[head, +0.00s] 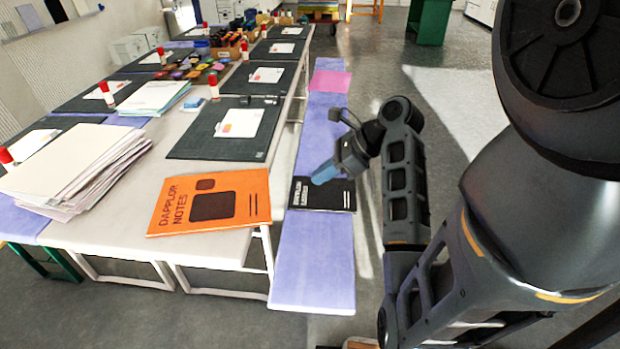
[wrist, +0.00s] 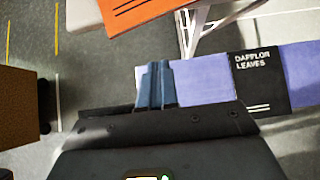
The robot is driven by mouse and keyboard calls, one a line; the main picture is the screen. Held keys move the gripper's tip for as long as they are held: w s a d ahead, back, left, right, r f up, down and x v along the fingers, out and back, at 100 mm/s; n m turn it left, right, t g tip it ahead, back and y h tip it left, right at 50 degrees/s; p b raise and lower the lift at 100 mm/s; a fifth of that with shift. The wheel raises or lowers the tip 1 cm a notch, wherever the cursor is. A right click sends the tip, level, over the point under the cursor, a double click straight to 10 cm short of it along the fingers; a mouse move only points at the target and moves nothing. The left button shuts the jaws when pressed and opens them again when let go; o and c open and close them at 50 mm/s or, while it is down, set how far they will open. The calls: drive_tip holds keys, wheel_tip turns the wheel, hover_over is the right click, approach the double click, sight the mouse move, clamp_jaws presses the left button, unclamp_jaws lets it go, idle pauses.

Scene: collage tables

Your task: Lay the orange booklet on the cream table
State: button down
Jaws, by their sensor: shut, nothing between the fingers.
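The orange booklet (head: 212,205) lies flat on the cream table (head: 105,237), at the near right corner and close to the edge. Its cover reads "DAPPLOR NOTES" with dark shapes. Part of the booklet shows at the top of the wrist view (wrist: 140,12), beside the pale table top (wrist: 84,14). My gripper (head: 324,173), with blue fingers, is shut and empty. It is apart from the booklet, to its right, over the purple bench. The shut fingers (wrist: 155,82) also show in the wrist view.
A black booklet (head: 322,194), "DAPPLOR LEAVES", lies on the purple bench (head: 315,262) beside the table, just below my fingers in the picture. A paper stack (head: 70,165), dark cutting mats (head: 225,127) and glue sticks (head: 213,86) occupy the table. Bare table lies left of the orange booklet.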

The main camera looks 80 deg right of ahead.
sight(268, 194)
drive_tip(key=w+f+b, duration=0.1)
drive_tip(key=w+f, duration=0.4)
drive_tip(key=w, duration=0.4)
drive_tip(key=shift+w+a+f, duration=0.3)
drive_tip(key=shift+a, duration=0.1)
drive_tip(key=w+p, duration=0.1)
drive_tip(key=p, duration=0.1)
drive_tip(key=shift+r+p, duration=0.3)
drive_tip(key=shift+r, duration=0.05)
drive_tip(key=shift+w+p, duration=0.4)
drive_tip(key=shift+p, duration=0.45)
drive_tip(key=shift+w+a+f+p, duration=0.1)
drive_tip(key=shift+w+f+p, duration=0.1)
drive_tip(key=shift+f+p, duration=0.15)
drive_tip(key=shift+s, duration=0.15)
